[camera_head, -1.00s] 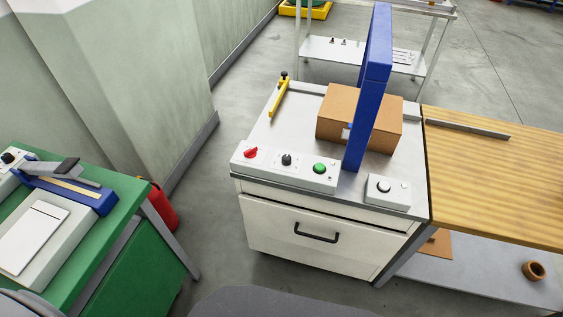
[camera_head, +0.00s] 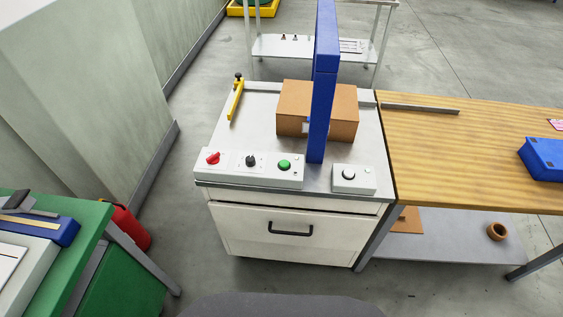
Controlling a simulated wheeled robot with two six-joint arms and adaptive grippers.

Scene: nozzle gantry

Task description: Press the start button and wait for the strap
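The strapping machine (camera_head: 207,192) stands in the middle, a white cabinet with a grey top. Its front panel carries a red switch (camera_head: 213,158), a black knob (camera_head: 250,160) and a green button (camera_head: 284,165). A small white box with a white round button (camera_head: 348,174) sits at the right front corner. A blue arch (camera_head: 325,80) rises over the top. A cardboard box (camera_head: 293,107) lies in the arch, partly hidden by its post; I see no clear strap around it. Neither of my grippers is in view.
A wooden table (camera_head: 430,150) adjoins on the right, with a metal bar (camera_head: 420,108) and a blue box (camera_head: 543,158). A green bench (camera_head: 75,240) and a red canister (camera_head: 128,228) stand at left. A shelf rack (camera_head: 300,47) stands behind. Floor shows between bench and machine.

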